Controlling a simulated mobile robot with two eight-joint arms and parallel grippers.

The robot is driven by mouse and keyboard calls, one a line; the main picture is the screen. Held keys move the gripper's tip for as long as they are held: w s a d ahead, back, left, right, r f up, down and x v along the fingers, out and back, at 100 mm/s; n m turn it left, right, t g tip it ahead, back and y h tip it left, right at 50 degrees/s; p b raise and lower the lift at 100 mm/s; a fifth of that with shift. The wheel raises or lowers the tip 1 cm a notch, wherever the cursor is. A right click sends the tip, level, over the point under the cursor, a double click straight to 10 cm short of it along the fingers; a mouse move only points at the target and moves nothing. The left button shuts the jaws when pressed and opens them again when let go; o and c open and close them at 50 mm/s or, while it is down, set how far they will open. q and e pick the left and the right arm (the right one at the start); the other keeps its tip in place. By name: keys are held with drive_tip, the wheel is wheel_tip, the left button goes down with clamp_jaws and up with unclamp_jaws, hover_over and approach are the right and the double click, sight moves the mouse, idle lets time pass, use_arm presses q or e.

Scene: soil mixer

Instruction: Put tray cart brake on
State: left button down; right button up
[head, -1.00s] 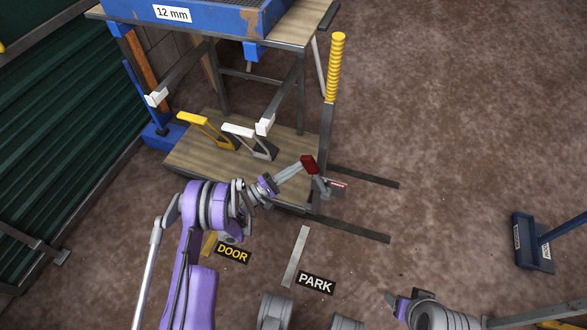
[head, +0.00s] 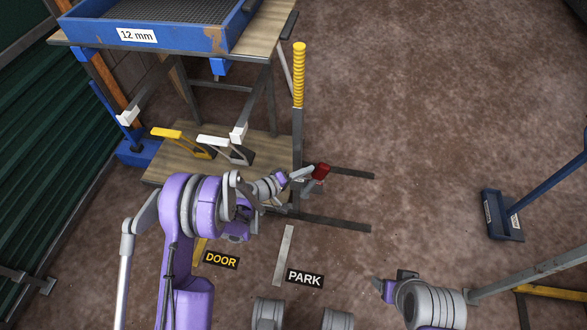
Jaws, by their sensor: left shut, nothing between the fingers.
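The tray cart (head: 272,52) stands at upper left with a blue sieve tray (head: 175,38) marked "12 mm" on its top. A short lever with a red end (head: 321,171) sits at the cart's lower right corner, near the foot of the yellow-gripped upright handle (head: 299,75). My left gripper (head: 308,172) is shut and empty, its fingertips at the left side of the red end; they look in contact, but I cannot be sure. The lever leans right. My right gripper (head: 383,287) is low at centre right, away from the cart; its finger opening is unclear.
The brown floor between is open.

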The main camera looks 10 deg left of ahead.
sight(317, 172)
use_arm(q)
drive_tip(key=d, duration=0.2)
drive_tip(key=shift+d+f, duration=0.15)
drive_tip(key=shift+d, duration=0.4)
use_arm(e)
drive_tip(key=shift+a+f, duration=0.1)
use_arm(q)
drive_tip(key=shift+s+d, duration=0.15)
drive_tip(key=shift+d, duration=0.05)
